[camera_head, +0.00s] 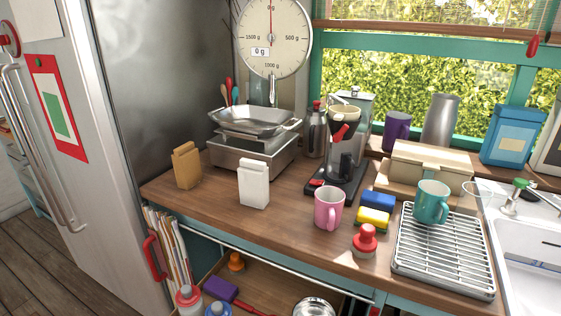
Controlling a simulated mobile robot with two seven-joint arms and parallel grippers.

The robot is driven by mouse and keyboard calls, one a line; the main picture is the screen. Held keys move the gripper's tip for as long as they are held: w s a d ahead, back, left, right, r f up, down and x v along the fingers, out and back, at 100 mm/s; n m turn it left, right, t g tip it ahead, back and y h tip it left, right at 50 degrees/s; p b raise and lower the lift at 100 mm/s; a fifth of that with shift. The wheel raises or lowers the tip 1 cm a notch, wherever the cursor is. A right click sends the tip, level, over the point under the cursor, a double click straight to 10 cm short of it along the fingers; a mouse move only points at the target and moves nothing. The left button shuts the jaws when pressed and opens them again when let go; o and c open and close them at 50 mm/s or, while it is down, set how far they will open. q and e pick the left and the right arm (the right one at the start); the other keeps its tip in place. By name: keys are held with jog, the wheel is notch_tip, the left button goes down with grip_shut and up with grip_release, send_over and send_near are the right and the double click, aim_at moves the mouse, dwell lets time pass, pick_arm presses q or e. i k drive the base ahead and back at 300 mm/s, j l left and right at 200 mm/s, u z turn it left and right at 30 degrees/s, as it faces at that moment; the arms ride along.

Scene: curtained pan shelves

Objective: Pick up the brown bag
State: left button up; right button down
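The brown bag (187,167) stands upright on the wooden counter (285,217), near its left end. It is a small paper bag with a folded top. A similar white bag (254,184) stands to its right, apart from it. The scale's metal pan (254,119) is behind and to the right of the brown bag. Neither of my grippers shows in the head view.
The fridge (150,90) rises just left of the counter. A pink mug (329,208), a coffee maker (343,155), sponges (373,218) and a drying rack (443,255) with a teal mug (431,202) stand to the right. The counter in front of the bags is clear.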

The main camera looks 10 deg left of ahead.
aim_at(186, 160)
jog(key=u, duration=0.95)
jog(key=k+j+z, duration=0.1)
